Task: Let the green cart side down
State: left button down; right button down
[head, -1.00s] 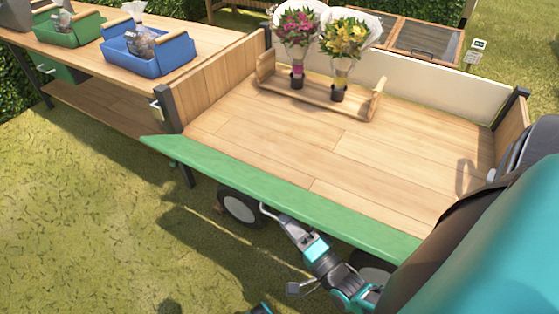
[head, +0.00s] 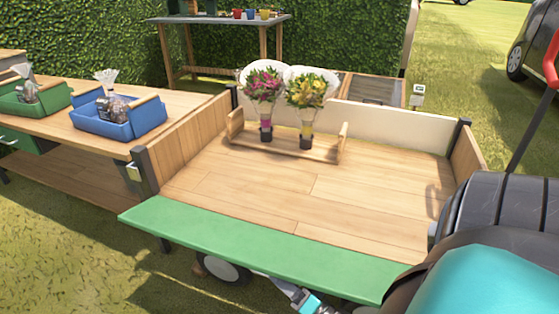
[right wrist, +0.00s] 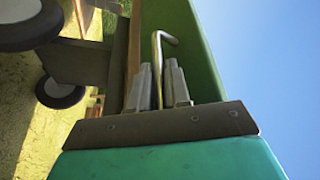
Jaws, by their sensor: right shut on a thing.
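The green cart side (head: 260,248) runs along the near edge of the wooden cart bed (head: 285,195). It is folded outward from the bed, its broad face showing; its exact angle is hard to tell. My right arm comes in below it in the head view, and the side hides the gripper there. In the right wrist view my right gripper (right wrist: 158,88) is shut on a bent metal handle (right wrist: 160,50), beside the green side (right wrist: 207,62). My left gripper is not in view.
Two wrapped bouquets (head: 263,95) (head: 306,98) stand in a wooden holder (head: 285,149) on the bed. A table (head: 65,145) with a blue tray (head: 120,119) and a green tray (head: 38,97) stands close at the left. A cart wheel (head: 222,271) is below the side.

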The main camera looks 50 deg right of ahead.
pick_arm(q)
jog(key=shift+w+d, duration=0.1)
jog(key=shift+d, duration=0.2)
pick_arm(e)
jog(key=f+n, duration=0.1)
jog(key=d+f+n, duration=0.1)
jog(key=f+n+t+y, duration=0.1)
jog(key=shift+w+d+n, duration=0.15)
jog(key=shift+w+n, duration=0.1)
jog(key=shift+n, duration=0.05)
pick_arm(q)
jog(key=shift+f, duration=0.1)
pick_arm(e)
jog(key=shift+f, duration=0.1)
jog(key=c, duration=1.2)
grip_release()
jog(key=shift+o, duration=0.2)
jog(key=shift+s+a+y, duration=0.1)
jog(key=shift+a+y, duration=0.15)
jog(key=shift+y, duration=0.05)
